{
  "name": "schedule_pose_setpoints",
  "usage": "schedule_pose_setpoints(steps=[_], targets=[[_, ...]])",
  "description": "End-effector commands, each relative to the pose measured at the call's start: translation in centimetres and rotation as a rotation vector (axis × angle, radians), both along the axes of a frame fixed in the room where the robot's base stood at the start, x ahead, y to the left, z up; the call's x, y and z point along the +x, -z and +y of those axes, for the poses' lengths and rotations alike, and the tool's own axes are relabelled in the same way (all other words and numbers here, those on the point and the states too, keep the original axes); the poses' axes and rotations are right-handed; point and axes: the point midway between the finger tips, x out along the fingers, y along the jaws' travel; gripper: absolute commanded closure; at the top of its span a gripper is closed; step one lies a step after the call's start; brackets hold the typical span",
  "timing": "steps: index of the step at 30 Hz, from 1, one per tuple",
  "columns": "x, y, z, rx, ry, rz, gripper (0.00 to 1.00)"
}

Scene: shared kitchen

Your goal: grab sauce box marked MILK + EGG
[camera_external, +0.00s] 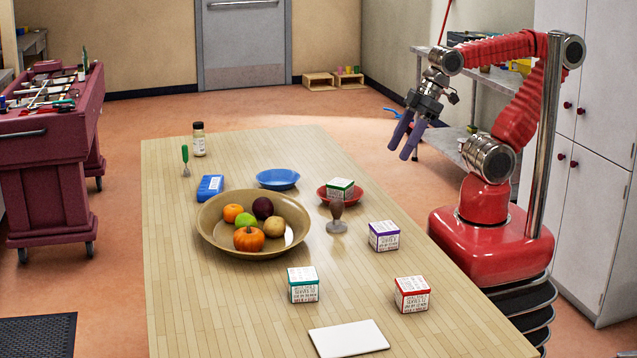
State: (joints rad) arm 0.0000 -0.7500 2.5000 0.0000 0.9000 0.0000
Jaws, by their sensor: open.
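One with a green top (341,188) sits in a red bowl (323,194). A purple-topped box (384,236) stands near the right edge. The print is too small to tell which is marked MILK + EGG. My gripper (399,154) is open and empty, pointing down, raised near the table's right side, apart from all the boxes.
A tan bowl of fruit (212,239) fills the table's middle. A dark-topped stand-like utensil (337,218) is between it and the purple-topped box. A blue bowl (277,179), blue packet (210,188), jar (199,139) and white board (348,339) also lie on the table.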

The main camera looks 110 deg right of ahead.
Motion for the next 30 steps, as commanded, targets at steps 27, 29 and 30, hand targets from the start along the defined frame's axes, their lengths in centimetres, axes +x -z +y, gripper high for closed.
schedule_pose_setpoints(steps=[27,29,30], targets=[[0.6,0.2,-0.1,-0.056,-0.056,0.023,0.32],[1.1,0.4,-0.1,-0.098,-0.098,0.039,0.32],[1.4,0.6,-0.2,-0.133,-0.134,0.052,0.32]])
